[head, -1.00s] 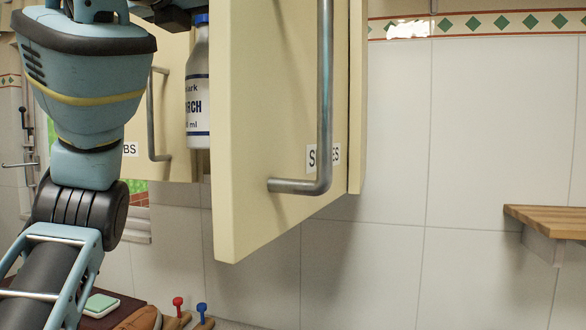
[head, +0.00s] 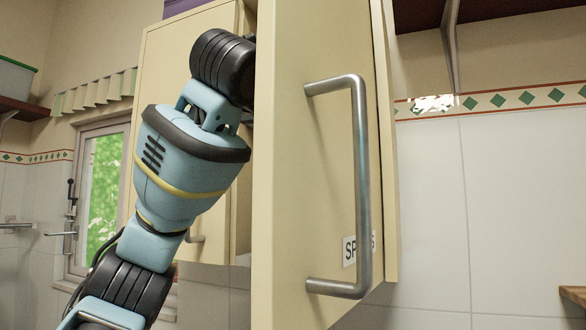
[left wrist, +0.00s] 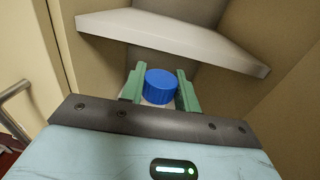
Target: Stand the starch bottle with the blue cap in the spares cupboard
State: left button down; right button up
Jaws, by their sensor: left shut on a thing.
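The starch bottle shows only its ridged blue cap (left wrist: 161,84) and a little of its white top in the left wrist view. My left gripper (left wrist: 158,93) has its green fingers shut on the bottle at either side of the cap. A pale shelf (left wrist: 175,35) of the cupboard lies beyond the cap. The spares cupboard's door (head: 295,190) stands open in the head view, its label (head: 349,250) partly covered by the handle. My left arm reaches up behind this door, which hides the gripper and bottle there. The bottle's base and any support under it are hidden.
The door's long metal handle (head: 361,180) juts out towards me. Another cream cupboard (head: 165,75) stands to the left behind my arm. A cupboard side wall (left wrist: 285,110) is at the right in the wrist view. A wooden shelf (head: 573,294) is at the lower right.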

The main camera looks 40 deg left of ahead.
pick_arm(q)
jog(key=w+a+f, duration=0.4)
jog(key=w+a, duration=0.3)
jog(key=w, duration=0.1)
jog(key=shift+w+a+f, duration=0.15)
jog(key=shift+f, duration=0.2)
dwell(0.3)
jog(key=c, duration=1)
grip_release()
jog(key=shift+f, duration=0.1)
jog(key=shift+c, duration=0.2)
jog(key=v, duration=1.2)
